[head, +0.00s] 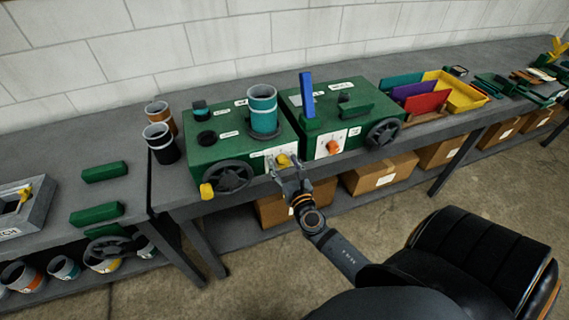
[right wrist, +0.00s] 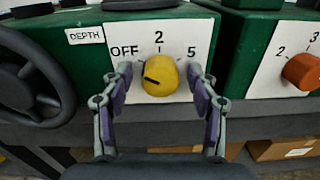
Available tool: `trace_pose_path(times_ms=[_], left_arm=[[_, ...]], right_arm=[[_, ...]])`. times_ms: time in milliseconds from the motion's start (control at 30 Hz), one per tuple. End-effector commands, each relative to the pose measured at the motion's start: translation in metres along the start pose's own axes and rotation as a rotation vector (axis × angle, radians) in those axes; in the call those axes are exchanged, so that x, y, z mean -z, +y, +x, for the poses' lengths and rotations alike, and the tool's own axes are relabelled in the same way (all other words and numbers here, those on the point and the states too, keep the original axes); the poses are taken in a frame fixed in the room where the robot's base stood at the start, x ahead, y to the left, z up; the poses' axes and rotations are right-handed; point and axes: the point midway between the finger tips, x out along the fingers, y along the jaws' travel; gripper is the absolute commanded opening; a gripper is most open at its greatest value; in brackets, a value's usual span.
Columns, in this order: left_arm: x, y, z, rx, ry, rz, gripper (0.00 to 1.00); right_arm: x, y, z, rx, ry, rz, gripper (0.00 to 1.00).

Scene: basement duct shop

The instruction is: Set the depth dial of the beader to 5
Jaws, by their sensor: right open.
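The beader is the left green machine (head: 225,150) on the bench, with a handwheel (head: 228,176) on its front. Its depth dial (head: 283,160) is a yellow knob on a white plate marked OFF, 2 and 5. In the right wrist view the depth dial (right wrist: 160,76) has a black pointer line aimed left, towards OFF. My right gripper (head: 287,171) is open in front of the dial. In the right wrist view its fingers stand on either side of the knob, with a gap visible on both sides. My left gripper is not in view.
A second green machine (head: 351,119) with an orange dial (head: 333,147) stands close on the right. The beader's handwheel (right wrist: 32,80) is near the left finger. A teal cylinder (head: 263,110) stands on the beader. Cardboard boxes (head: 381,175) sit under the bench.

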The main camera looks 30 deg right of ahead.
Motion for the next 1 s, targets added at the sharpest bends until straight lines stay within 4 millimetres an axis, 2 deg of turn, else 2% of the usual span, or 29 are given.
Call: trace_pose_path(times_ms=[100, 500, 767, 1000], left_arm=[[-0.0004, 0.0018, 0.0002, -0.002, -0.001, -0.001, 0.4], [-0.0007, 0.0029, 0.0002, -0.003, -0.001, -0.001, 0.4], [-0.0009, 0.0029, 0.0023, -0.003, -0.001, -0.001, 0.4], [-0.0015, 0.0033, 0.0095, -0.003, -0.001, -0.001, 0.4]], right_arm=[[0.0002, 0.0, -0.0002, 0.0, 0.0, 0.0, 0.58], [0.0001, 0.0, -0.0004, 0.0, 0.0, 0.0, 0.05], [0.0006, -0.0001, -0.0005, 0.0, 0.0, 0.03, 0.05], [0.0016, -0.0005, -0.0004, 0.0, 0.002, 0.159, 0.05]])
